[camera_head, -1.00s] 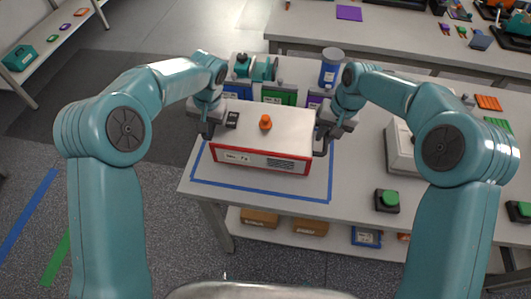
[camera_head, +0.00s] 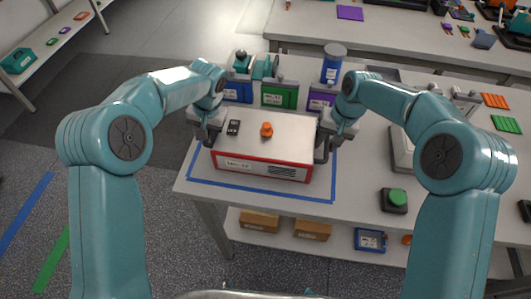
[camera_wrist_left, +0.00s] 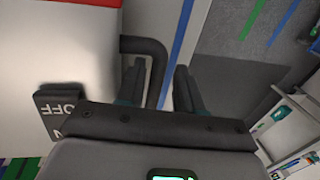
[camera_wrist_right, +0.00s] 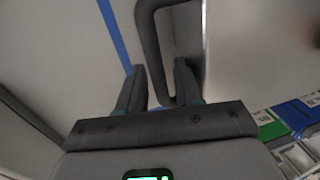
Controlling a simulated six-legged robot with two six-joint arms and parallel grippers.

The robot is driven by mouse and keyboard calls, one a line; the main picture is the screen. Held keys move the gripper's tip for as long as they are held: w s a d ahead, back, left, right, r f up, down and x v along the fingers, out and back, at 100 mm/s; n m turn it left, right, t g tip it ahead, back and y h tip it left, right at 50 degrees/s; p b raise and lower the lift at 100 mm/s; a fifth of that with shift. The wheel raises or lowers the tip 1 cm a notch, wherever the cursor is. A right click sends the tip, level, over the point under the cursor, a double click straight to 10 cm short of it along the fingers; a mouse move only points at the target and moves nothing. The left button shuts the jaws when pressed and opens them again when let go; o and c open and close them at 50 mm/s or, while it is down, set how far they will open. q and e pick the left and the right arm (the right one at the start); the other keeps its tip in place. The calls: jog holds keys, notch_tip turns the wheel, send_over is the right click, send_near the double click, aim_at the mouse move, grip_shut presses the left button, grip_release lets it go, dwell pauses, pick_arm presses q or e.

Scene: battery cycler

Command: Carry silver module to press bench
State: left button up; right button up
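The silver module (camera_head: 262,140) is a box with a pale top, a red-edged front panel and an orange knob on top. It is over the blue-taped area of the near table; I cannot tell whether it is clear of the surface. My left gripper (camera_head: 208,138) is at its left side, with the fingers close about a dark handle (camera_wrist_left: 156,72). My right gripper (camera_head: 322,150) is at its right side, its fingers close about the other handle (camera_wrist_right: 148,40). I cannot tell which bench is the press bench.
Green, blue and purple modules (camera_head: 279,95) and a blue cylinder (camera_head: 333,66) stand close behind on the table. A green button box (camera_head: 395,199) is to the right. Another bench (camera_head: 400,40) runs across the back. A shelf (camera_head: 85,22) is at far left, with open floor before it.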

pick_arm(q)
jog(key=shift+d+r, duration=0.1)
jog(key=shift+d, duration=0.15)
pick_arm(e)
jog(key=shift+a+r, duration=0.15)
jog(key=shift+a, duration=0.1)
